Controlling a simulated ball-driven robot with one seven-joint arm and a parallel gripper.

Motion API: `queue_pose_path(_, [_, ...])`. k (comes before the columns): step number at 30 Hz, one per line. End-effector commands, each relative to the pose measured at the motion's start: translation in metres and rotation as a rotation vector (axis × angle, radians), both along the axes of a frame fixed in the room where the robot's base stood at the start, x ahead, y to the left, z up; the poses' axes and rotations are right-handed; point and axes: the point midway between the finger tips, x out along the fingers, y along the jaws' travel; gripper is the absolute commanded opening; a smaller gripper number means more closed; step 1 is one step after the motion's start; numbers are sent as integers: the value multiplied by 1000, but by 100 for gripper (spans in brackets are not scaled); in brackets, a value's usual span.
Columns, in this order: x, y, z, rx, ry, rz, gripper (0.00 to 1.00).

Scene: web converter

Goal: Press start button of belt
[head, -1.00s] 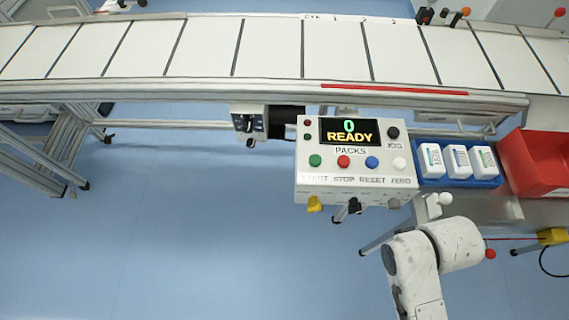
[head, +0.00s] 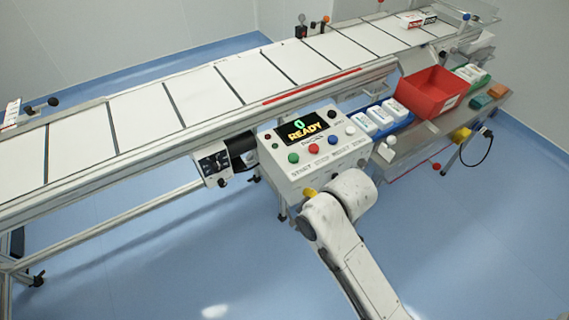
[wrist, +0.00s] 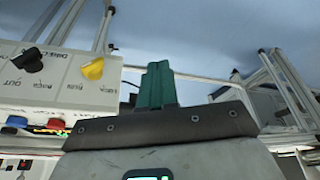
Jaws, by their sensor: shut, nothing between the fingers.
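The white control box (head: 316,174) hangs at the front side of the belt (head: 236,86). Its display (head: 302,127) reads 0 READY. The green button (head: 293,157) above the word START is at the left of the button row. Red, blue and white buttons follow to the right. In the wrist view, the box (wrist: 62,85) appears upside down at the left, with a black and a yellow knob. My gripper (wrist: 158,85) has green fingers, shut and empty, beside the box and apart from it. The green button cannot be made out there. The head view does not show the fingers.
A blue tray (head: 405,122) with white bottles and a red bin (head: 459,88) stand right of the box on a metal table. A grey drive unit (head: 212,164) hangs left of the box. My arm crosses below the box. The blue floor in front is clear.

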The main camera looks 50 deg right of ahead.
Motion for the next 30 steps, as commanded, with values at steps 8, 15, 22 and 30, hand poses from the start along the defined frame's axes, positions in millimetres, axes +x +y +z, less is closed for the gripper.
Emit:
queue_pose_path(8, [74, -43, 46, -92, -207, 155, 0])
queue_pose_path(15, [126, -100, 103, -261, -373, 309, 0])
queue_pose_path(22, [144, -132, 134, -370, -436, 390, 0])
queue_pose_path(30, [147, -137, 139, -391, -445, 407, 0])
